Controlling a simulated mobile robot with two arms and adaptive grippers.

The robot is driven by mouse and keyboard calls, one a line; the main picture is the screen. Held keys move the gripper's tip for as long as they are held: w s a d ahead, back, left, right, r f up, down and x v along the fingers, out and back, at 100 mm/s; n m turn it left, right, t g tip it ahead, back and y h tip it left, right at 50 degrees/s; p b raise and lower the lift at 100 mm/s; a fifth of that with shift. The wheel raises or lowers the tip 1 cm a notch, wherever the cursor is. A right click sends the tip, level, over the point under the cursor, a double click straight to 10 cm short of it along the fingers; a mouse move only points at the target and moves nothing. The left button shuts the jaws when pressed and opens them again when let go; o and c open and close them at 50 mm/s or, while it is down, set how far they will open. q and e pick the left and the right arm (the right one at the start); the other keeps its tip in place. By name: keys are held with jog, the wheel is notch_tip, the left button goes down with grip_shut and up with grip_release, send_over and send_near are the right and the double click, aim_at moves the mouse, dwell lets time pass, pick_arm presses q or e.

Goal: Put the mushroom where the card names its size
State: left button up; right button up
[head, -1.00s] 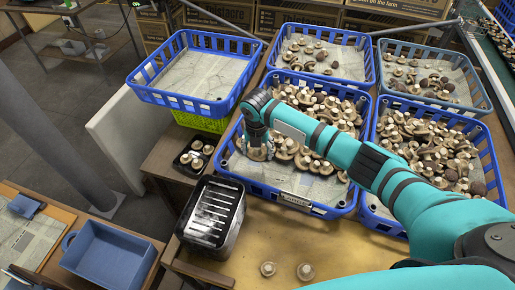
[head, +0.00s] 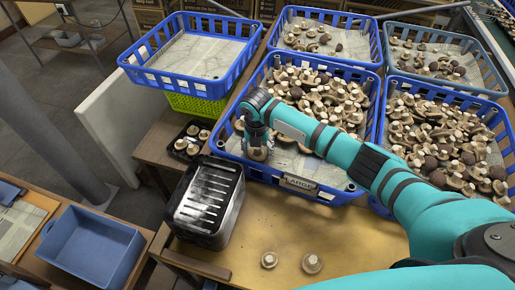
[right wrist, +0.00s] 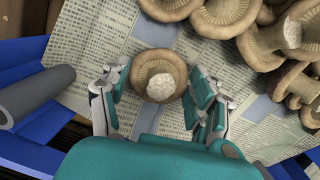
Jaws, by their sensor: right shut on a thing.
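My right gripper (head: 257,146) is over the left front part of the middle blue crate (head: 270,175), pointing down. Its fingers are closed on the sides of a brown mushroom (head: 257,154), which shows stem up between the fingers in the right wrist view (right wrist: 160,75). Newspaper lies below it; I cannot tell whether the mushroom touches it. The card (head: 299,184) on the crate's front rim appears to read LARGE. Many other mushrooms (head: 315,95) are heaped in this crate. My left gripper is not in view.
An empty paper-lined blue crate (head: 190,85) stands on a green one at the left. Other mushroom crates (head: 495,118) stand right and behind. A black slotted box (head: 205,205), a small black tray (head: 190,140) and two loose mushrooms (head: 312,263) are nearby.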

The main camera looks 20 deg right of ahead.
jog(key=o, duration=0.9)
jog(key=shift+r, duration=0.1)
jog(key=r, duration=0.4)
jog(key=s+r, duration=0.1)
jog(key=r, duration=0.6)
jog(key=shift+s+a+r, duration=0.15)
jog(key=shift+a+r, duration=0.15)
jog(key=shift+r, duration=0.1)
